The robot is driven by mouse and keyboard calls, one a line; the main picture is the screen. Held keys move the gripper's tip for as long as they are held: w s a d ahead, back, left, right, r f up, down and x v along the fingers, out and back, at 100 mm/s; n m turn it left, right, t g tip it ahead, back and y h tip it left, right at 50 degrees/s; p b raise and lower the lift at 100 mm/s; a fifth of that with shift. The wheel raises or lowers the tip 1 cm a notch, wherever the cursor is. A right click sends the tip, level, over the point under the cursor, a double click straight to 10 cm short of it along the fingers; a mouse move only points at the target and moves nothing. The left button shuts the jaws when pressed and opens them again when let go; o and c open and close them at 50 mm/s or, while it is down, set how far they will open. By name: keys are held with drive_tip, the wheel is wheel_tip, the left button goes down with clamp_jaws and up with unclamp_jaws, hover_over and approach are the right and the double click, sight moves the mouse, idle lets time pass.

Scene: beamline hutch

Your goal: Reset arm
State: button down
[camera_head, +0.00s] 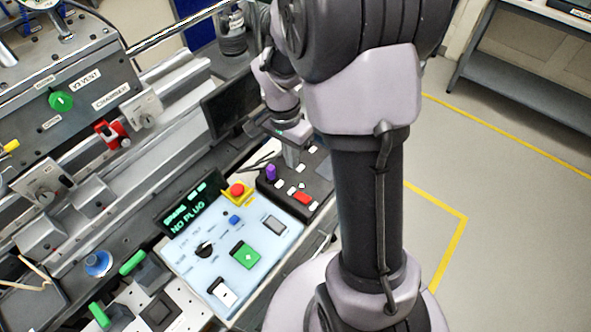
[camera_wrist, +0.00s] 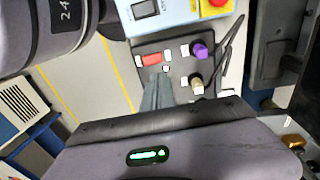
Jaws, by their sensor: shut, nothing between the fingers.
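My gripper (camera_head: 291,158) hangs over the far part of a small black control box, partly covered by my arm in the head view. In the wrist view its grey fingers (camera_wrist: 157,92) are together with nothing held, in front of the black box (camera_wrist: 178,66). I cannot tell whether the fingertips touch the box. The box carries a purple knob (camera_head: 271,172), a red button (camera_head: 302,198) and several white labels. My arm stands upright through the middle of the head view.
A light-blue panel (camera_head: 205,262) with a "NO PLUG" display (camera_head: 188,212), green button and red emergency stop (camera_head: 237,190) adjoins the box. Metal rails and the chamber (camera_head: 70,95) fill the left. Open floor with yellow lines (camera_head: 455,240) and a grey bench (camera_head: 520,50) lie right.

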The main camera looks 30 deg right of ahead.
drive_tip(key=s+a+r+n+t+b, duration=0.2)
drive_tip(key=s+a+r+n+t, duration=0.15)
drive_tip(key=a+r, duration=0.6)
drive_tip(key=s+a+r+n+t+y+b, duration=0.1)
drive_tip(key=s+a+r+n, duration=0.4)
drive_tip(key=s, duration=0.5)
drive_tip(key=shift+s+r+n+t+y, duration=0.15)
drive_tip(key=shift+r+n+t+y, duration=0.35)
drive_tip(key=shift+t+y, duration=0.5)
